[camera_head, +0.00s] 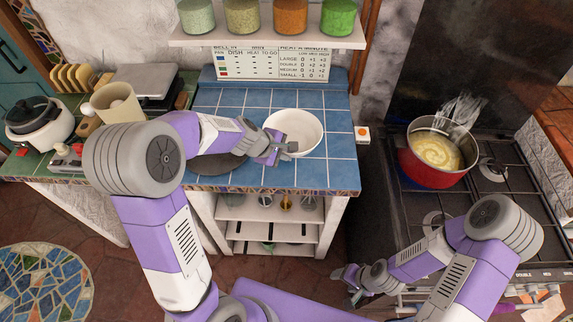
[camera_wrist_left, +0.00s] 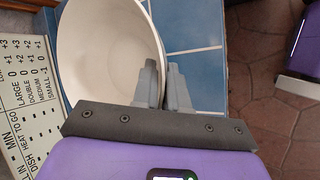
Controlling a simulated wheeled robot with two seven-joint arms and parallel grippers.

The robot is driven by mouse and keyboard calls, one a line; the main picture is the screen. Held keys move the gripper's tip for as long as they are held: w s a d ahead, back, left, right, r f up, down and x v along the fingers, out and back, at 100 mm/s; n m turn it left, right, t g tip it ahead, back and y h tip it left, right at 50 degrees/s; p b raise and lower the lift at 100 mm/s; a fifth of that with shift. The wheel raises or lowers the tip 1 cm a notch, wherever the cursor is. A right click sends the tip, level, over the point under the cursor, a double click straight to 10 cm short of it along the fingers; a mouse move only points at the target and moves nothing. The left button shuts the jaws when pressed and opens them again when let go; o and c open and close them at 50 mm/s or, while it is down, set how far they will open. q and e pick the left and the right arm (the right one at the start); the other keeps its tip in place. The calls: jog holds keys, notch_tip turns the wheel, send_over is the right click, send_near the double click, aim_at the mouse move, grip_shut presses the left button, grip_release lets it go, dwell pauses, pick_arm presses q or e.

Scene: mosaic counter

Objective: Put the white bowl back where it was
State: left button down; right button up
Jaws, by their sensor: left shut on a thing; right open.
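The white bowl (camera_head: 297,129) is upright at the right part of the blue tiled counter; I cannot tell whether it touches the tiles. My left gripper (camera_head: 284,146) is shut on the bowl's near left rim. In the left wrist view the bowl (camera_wrist_left: 105,50) fills the upper left, and the gripper's fingers (camera_wrist_left: 162,85) pinch its wall. My right gripper (camera_head: 347,277) is open and empty, low in front of the stove, away from the counter.
A dark round disc (camera_head: 215,164) lies on the counter, partly under my left arm. A red pot (camera_head: 432,170) stands on the stove at the right. A chart (camera_head: 270,64) stands behind the counter, below a shelf of jars (camera_head: 291,16). Blue tiles (camera_head: 335,115) right of the bowl are clear.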

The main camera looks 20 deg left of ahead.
pick_arm(q)
notch_tip(320, 180, down, 5)
jog(key=b, duration=0.2)
jog(key=shift+b, duration=0.4)
jog(key=shift+r, duration=0.2)
jog(key=c, duration=1.6)
grip_release()
jog(key=shift+f, duration=0.15)
jog(key=o, duration=0.4)
jog(key=shift+o, duration=0.2)
jog(key=shift+r, duration=0.2)
